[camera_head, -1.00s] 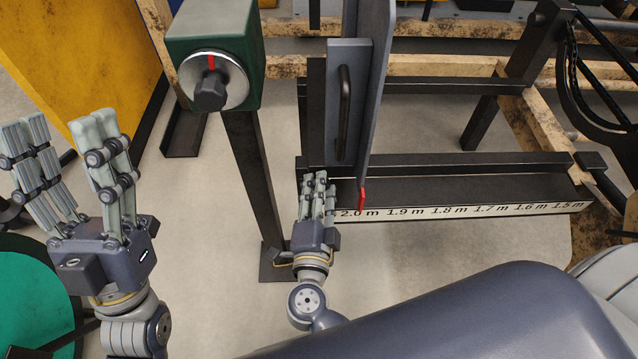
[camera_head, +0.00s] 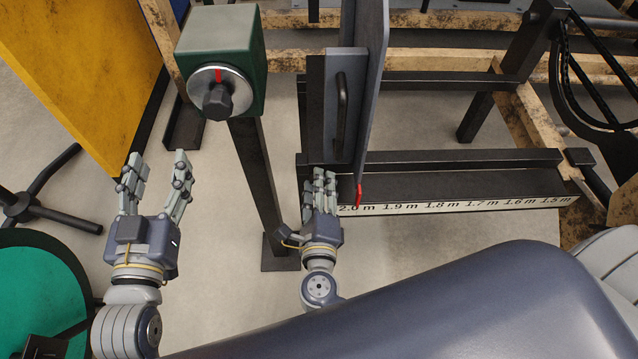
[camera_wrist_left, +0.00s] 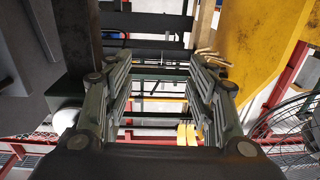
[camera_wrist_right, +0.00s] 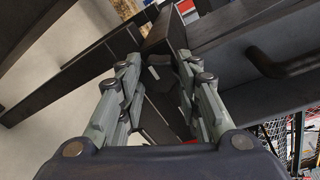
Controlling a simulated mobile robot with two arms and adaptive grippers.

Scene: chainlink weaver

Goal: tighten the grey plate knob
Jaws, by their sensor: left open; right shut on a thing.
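The grey plate (camera_head: 347,125) stands upright with a black bar handle (camera_head: 342,105) on its face. My right gripper (camera_head: 319,176) is at the plate's lower end, beside its lower left edge. In the right wrist view, a dark knob (camera_wrist_right: 160,74) sits between the fingertips, and the gripper is shut on it. The fingers hide the knob in the head view. My left gripper (camera_head: 157,168) is open and empty, below and left of the green box; its spread fingers also show in the left wrist view (camera_wrist_left: 158,75).
A green box (camera_head: 222,48) with a dial and dark knob (camera_head: 217,101) stands on a dark post (camera_head: 256,180). A ruled rail (camera_head: 450,206) runs right from the plate, with a red pointer (camera_head: 359,195) above it. A yellow panel (camera_head: 80,75) and green disc (camera_head: 35,290) are left.

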